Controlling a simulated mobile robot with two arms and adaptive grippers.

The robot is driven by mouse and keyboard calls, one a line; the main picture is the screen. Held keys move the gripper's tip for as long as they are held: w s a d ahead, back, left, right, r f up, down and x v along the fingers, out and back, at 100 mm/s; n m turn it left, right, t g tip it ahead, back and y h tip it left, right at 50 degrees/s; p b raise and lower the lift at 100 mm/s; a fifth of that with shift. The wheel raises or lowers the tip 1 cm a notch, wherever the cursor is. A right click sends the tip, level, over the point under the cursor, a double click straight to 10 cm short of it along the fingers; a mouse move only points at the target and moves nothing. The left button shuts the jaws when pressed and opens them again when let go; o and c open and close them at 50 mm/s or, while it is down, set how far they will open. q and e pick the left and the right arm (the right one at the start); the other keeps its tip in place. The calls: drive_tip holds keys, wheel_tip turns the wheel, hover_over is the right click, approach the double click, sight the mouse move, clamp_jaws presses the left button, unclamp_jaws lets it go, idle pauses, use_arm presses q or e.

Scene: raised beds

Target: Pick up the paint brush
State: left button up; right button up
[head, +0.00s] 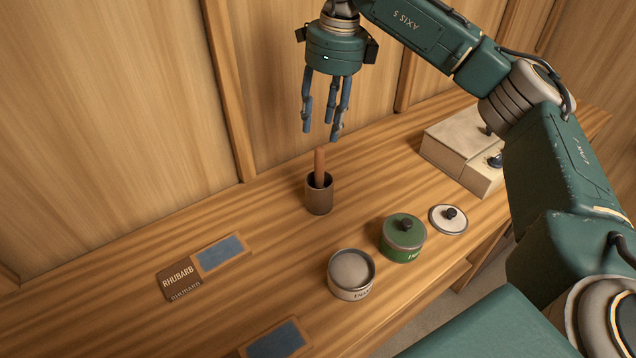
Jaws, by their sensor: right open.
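The paint brush appears to be the brown wooden handle (319,165) standing upright in a dark brown cup (320,198) on the wooden bench. Its lower part is hidden inside the cup. My right gripper (325,134) points down above the handle, its blue fingers spread apart and empty. The fingertips look a little higher than the handle's top and do not appear to touch it. My left gripper is not in view.
On the bench (255,265) stand an open grey tin (350,275), a green lidded tin (403,240), a loose white lid (449,219), a beige box (463,158) and a rhubarb sign (180,282). A wooden wall (110,130) rises behind.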

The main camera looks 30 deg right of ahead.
sight(321, 147)
drive_tip(key=shift+f, duration=0.6)
drive_tip(key=f, duration=0.2)
drive_tip(key=f+p, duration=0.1)
drive_tip(key=f, duration=0.2)
drive_tip(key=shift+w+a, duration=0.2)
drive_tip(key=shift+f+p, duration=0.4)
drive_tip(key=shift+f, duration=0.25)
wheel_tip(321, 147, down, 4)
drive_tip(key=shift+w+r+p, duration=0.15)
drive_tip(key=shift+r+p, duration=0.1)
drive_tip(key=shift+p, duration=0.45)
drive_tip(key=shift+w+a+f, duration=0.1)
drive_tip(key=shift+f, duration=0.25)
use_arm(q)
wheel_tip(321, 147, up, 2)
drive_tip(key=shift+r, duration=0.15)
use_arm(e)
clamp_jaws()
